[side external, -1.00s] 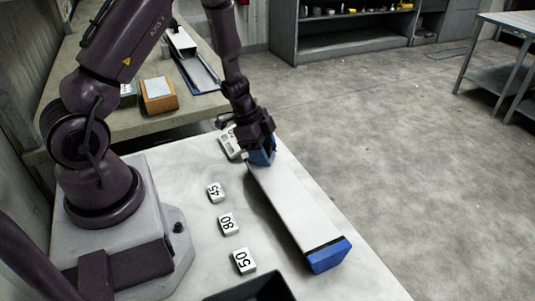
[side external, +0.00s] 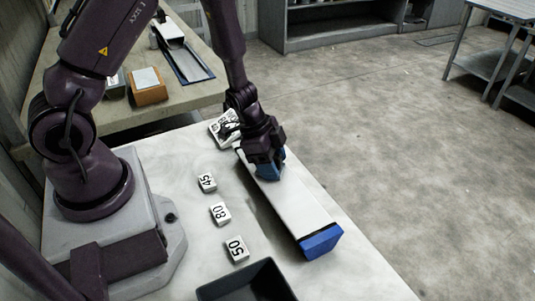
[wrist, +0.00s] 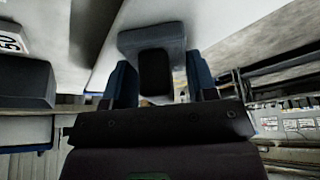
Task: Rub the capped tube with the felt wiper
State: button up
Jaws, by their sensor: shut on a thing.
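The capped tube (side external: 290,208) is a long white bar lying on the pale table, with a blue cap (side external: 320,242) on its near end. My gripper (side external: 267,163) is over the tube's far part, pointing down, shut on the felt wiper (side external: 271,172). The wiper is a blue block, low at the tube's top face; it seems to touch it, but the contact line is hidden. In the wrist view the wiper (wrist: 140,39) shows as a grey-blue block with a dark grip between my fingers. The tube (wrist: 205,14) is the pale surface beyond it.
Tags 45 (side external: 207,182), 80 (side external: 220,213) and 50 (side external: 236,248) lie left of the tube. A dark tray (side external: 274,275) is at the near edge. A pale block with dark markings (side external: 221,127) is by the far end. Table right of the tube is clear.

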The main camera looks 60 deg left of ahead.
aim_at(288, 187)
jog(key=shift+d, duration=2.4)
notch_tip(288, 187, up, 8)
